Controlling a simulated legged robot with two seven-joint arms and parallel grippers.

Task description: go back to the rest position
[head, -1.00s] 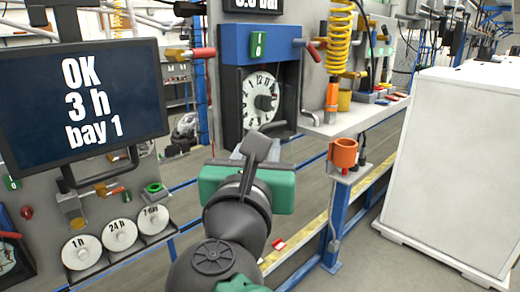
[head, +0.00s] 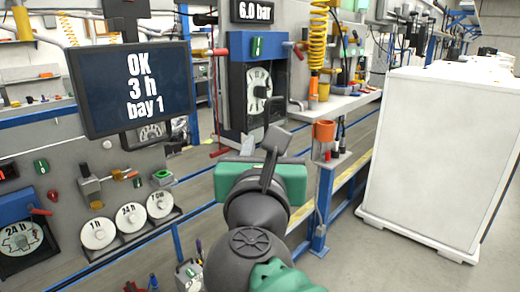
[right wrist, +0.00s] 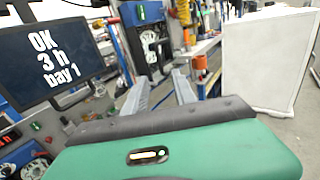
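My right gripper (head: 262,142) extends forward in the middle of the head view, with its green body and dark wrist in front of the station. In the right wrist view its two grey fingers (right wrist: 161,78) stand apart with nothing between them. It is clear of the panels. My left gripper is not in view. The dark screen (head: 132,88) reads "OK 3 h bay 1"; it also shows in the right wrist view (right wrist: 50,55). A blue-topped dial unit (head: 257,85) stands behind my right gripper.
A large white cabinet (head: 430,150) stands on the right. Floor is open at lower right.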

